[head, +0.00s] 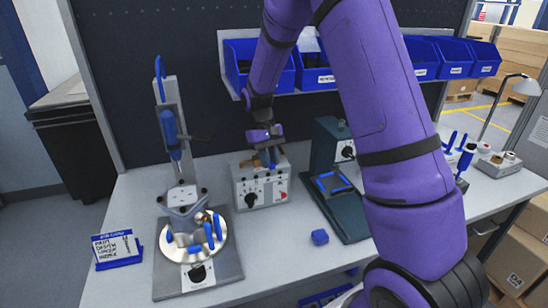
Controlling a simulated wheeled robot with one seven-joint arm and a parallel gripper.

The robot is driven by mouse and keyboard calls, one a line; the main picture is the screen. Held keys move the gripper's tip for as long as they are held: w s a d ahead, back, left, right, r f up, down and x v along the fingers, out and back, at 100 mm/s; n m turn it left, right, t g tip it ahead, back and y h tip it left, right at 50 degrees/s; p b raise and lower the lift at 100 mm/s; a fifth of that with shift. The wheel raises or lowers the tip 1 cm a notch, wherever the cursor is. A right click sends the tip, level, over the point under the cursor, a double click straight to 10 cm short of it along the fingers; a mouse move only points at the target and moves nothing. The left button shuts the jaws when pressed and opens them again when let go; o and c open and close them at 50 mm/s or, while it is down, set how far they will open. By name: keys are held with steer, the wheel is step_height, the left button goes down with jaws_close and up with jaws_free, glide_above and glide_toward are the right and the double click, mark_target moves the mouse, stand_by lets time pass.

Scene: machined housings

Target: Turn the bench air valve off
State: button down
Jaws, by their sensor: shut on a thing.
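My gripper (269,152) points down at the back of the bench, just above the top of a grey control box. It is shut on a small part that I take to be the handle of the bench air valve (271,165). Only a little blue and brass-brown colour shows there between and below the fingers. The valve's body and the angle of its handle are mostly hidden by the fingers and too small to tell.
The grey control box (262,190) has a black knob and a red button. A press stand (199,269) with blue levers is at left, and a dark green machine (345,205) at right. Blue bins (257,66) hang above.

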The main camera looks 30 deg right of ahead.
steer(key=shift+w+a+m+y, duration=0.15)
steer(key=shift+a+m+y, duration=0.45)
steer(key=shift+m, duration=0.6)
steer(key=shift+a+r, duration=0.1)
steer(key=shift+a, duration=0.05)
steer(key=c, duration=1)
jaws_free()
steer(key=s+r, duration=0.1)
steer(key=s, duration=0.4)
steer(key=s+a+r, duration=0.1)
steer(key=s+r, duration=0.1)
steer(key=s, duration=0.3)
steer(key=s+r, duration=0.2)
steer(key=s, duration=0.4)
steer(key=shift+a, duration=0.4)
